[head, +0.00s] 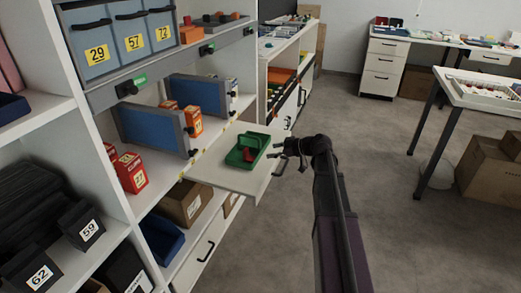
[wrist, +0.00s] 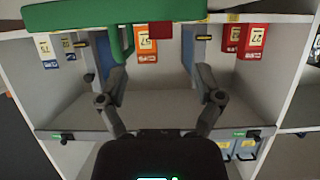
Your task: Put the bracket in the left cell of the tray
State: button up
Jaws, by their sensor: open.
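A green tray (head: 232,160) sits on the pulled-out white board of the shelf, and its edge also spans the top of the wrist view (wrist: 70,16). A small red piece (head: 250,155) lies in or at the tray, and red also shows in the wrist view (wrist: 160,30). A green upright piece (wrist: 128,42) stands out from the tray in the wrist view. I cannot tell which piece is the bracket, and the cells are not clear. My gripper (head: 284,158) is open and empty, just right of the tray; its spread fingers show in the wrist view (wrist: 161,78).
The white pull-out board (head: 222,177) juts from the shelf. Blue-faced panels (head: 196,100) and red boxes (head: 131,173) stand behind and left of it. Blue numbered bins (head: 130,40) are above. Open floor (head: 400,230) lies right of my arm.

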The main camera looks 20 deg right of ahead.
jog(key=shift+s+d+r, duration=0.25)
jog(key=shift+s+d, duration=0.15)
jog(key=shift+d, duration=0.15)
